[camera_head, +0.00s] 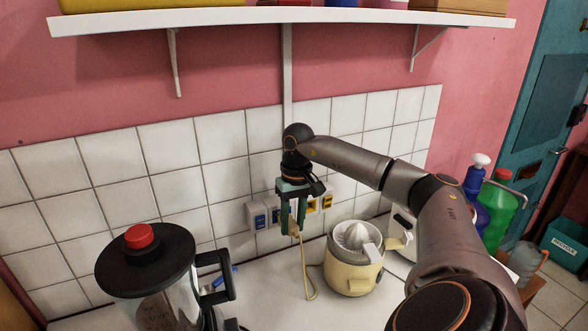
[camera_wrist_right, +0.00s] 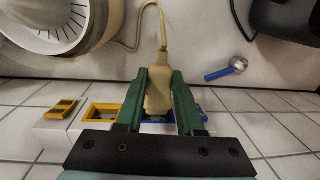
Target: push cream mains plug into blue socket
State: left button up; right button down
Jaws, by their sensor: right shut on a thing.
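My right gripper (camera_head: 293,228) is shut on the cream mains plug (camera_wrist_right: 158,90), which sits between its green fingers in front of the tiled wall. In the right wrist view the gripper (camera_wrist_right: 160,80) shows the plug's cord trailing away from its outer end. A blue socket (camera_wrist_right: 155,117) shows just behind the plug, mostly hidden by plug and fingers. I cannot tell whether the plug touches it. My left gripper is not in view.
A cream citrus juicer (camera_head: 352,275) stands close by at the right. A blender (camera_head: 150,265) stands at the left front. A blue-handled tool (camera_wrist_right: 225,70) lies on the counter. A shelf (camera_head: 300,17) hangs above.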

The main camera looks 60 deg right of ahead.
jog(key=shift+w+d, duration=0.5)
jog(key=shift+w, duration=0.35)
dwell(0.8)
grip_release()
dwell(0.5)
dwell(0.4)
jog(key=shift+s+d+r, duration=0.1)
jog(key=shift+d+r, duration=0.05)
jog(key=shift+r, duration=1.75)
jog(key=shift+d+r, duration=0.1)
jog(key=shift+r, duration=1.75)
jog(key=shift+s, duration=0.1)
